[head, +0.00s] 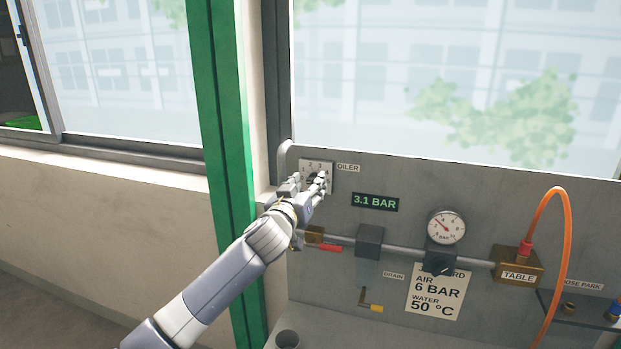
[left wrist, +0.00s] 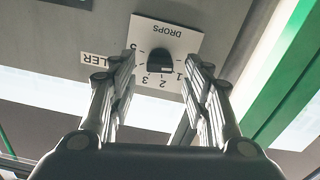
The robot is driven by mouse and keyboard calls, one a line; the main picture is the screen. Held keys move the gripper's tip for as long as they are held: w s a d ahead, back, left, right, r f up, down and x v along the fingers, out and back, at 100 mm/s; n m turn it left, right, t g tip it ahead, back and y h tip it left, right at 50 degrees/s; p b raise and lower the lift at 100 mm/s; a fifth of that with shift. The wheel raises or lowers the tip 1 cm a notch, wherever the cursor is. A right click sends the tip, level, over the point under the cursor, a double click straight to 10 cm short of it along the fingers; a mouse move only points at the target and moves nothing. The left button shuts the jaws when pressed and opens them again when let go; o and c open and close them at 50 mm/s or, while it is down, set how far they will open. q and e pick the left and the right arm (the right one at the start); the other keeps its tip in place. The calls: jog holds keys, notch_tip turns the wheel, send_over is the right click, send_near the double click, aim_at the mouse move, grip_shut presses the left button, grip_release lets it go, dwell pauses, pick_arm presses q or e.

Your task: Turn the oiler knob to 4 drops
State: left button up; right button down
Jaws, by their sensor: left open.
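The oiler dial is a white plate (head: 328,166) with printed numbers, beside an OILER label (head: 348,168) on the grey panel. In the left wrist view the plate (left wrist: 181,38) appears upside down, with the word DROPS and a dark round knob (left wrist: 158,58) at its middle. A pale mark on the knob faces the side with 1 and 2; its exact setting is hard to read. My left gripper (head: 312,184) is at the dial, hiding the knob in the head view. Its open fingers (left wrist: 160,70) stand either side of the knob; contact cannot be told. My right gripper is out of view.
A 3.1 BAR display (head: 375,202), a pressure gauge (head: 446,227) and a pipe with a red-handled valve (head: 330,247) are right of and below the dial. An orange hose (head: 566,240) rises from the TABLE block (head: 517,275). A green post (head: 225,130) stands left.

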aim_at(313, 180)
pick_arm(q)
jog(key=shift+x, duration=1.1)
jog(key=c, duration=1.1)
